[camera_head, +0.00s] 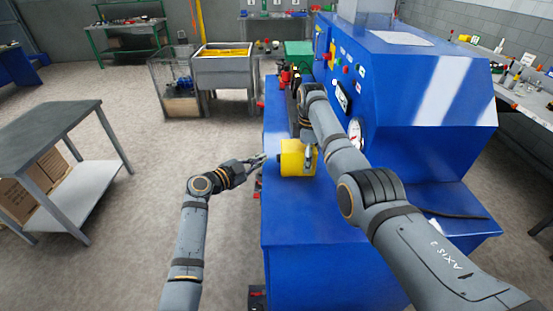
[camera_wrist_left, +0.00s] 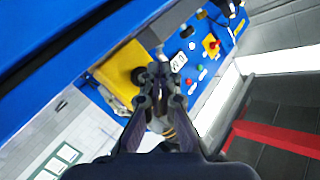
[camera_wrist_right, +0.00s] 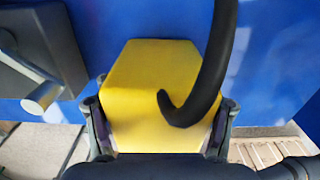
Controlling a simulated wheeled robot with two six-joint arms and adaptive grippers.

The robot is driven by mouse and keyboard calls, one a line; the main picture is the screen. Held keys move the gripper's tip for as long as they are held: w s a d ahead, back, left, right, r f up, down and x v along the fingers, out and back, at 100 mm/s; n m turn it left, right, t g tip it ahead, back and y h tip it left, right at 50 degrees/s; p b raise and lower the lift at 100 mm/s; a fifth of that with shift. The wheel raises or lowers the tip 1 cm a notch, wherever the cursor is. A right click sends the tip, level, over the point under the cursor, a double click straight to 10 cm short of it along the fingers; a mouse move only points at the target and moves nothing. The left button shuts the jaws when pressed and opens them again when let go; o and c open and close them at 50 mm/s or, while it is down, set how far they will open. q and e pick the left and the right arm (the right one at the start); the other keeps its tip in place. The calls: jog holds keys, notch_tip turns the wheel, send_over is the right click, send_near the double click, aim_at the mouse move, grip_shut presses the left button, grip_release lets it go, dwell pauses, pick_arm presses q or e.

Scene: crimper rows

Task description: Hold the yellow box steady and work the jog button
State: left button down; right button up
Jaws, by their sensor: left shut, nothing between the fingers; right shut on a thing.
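The yellow box (camera_head: 292,162) is at the left edge of the blue machine, near the middle of the head view. My right gripper (camera_wrist_right: 158,106) is shut on it, one finger on each side, and it fills the middle of the right wrist view (camera_wrist_right: 150,75). In the left wrist view, the yellow box (camera_wrist_left: 113,76) shows a dark round button (camera_wrist_left: 138,76) beside my fingertips. My left gripper (camera_head: 262,158) is shut and empty, just left of the box. I cannot tell whether its tips touch the button. No button label is readable.
A black cable (camera_wrist_right: 222,60) curves in front of the box in the right wrist view. The blue machine (camera_head: 310,215) has a panel of buttons and a gauge (camera_head: 355,132) beyond my right arm. A grey table (camera_head: 50,125) stands at left, with open floor between.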

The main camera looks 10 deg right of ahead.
pick_arm(q)
jog(key=a, duration=0.3)
jog(key=shift+w, duration=0.1)
jog(key=shift+r, duration=0.1)
dwell(0.6)
jog(key=s+a+r+n+g+y, duration=0.3)
jog(key=r+n+g+y, duration=0.3)
jog(key=n, duration=0.9)
notch_tip(320, 180, up, 4)
jog(key=shift+s+f+g, duration=0.2)
jog(key=shift+g, duration=0.1)
jog(key=shift+a, duration=0.1)
